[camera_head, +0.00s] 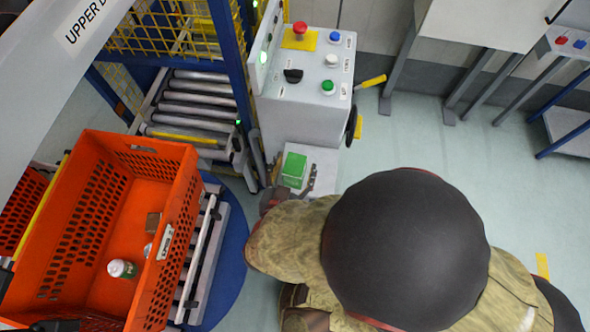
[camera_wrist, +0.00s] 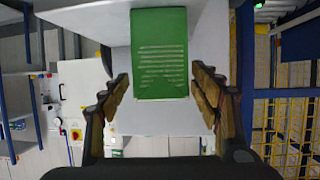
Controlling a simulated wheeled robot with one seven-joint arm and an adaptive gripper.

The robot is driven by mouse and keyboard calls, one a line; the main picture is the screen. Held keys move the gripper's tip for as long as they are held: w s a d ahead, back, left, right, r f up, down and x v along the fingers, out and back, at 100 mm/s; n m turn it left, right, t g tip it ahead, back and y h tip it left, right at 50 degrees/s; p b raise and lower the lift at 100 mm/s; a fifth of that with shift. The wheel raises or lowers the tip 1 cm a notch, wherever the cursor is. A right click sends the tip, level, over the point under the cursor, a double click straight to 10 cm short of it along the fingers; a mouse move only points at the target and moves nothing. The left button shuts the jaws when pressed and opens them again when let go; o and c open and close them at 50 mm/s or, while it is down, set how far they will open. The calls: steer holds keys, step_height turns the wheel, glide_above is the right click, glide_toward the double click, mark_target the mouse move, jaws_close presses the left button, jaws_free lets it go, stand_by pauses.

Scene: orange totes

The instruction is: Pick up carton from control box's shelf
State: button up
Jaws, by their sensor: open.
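The green carton (camera_head: 294,168) stands on the light grey shelf (camera_head: 322,160) at the foot of the control box (camera_head: 305,85). In the wrist view the carton (camera_wrist: 160,50) shows its green face with pale printed lines. My gripper (camera_wrist: 163,84) is open, with one finger to each side of the carton's lower part in that picture. A gap shows on both sides, and the fingers hold nothing. In the head view my gripper (camera_head: 273,198) is mostly hidden by my arm, close to the carton's near side.
An orange tote (camera_head: 95,215) holding a can (camera_head: 122,269) and small items sits on the left. A roller conveyor (camera_head: 195,105) with blue posts and yellow mesh stands beside the control box. Buttons and a black-rimmed wheel (camera_head: 351,126) are on the box. Floor to the right is clear.

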steer(key=b+x, duration=0.2)
steer(key=x, duration=0.1)
steer(key=shift+f, duration=0.45)
steer(key=shift+w+f+b, duration=0.15)
steer(key=shift+w+b, duration=0.15)
steer(key=shift+w, duration=0.5)
steer(key=shift+c, duration=1.4)
steer(key=c, duration=1.1)
steer(key=shift+c, duration=0.9)
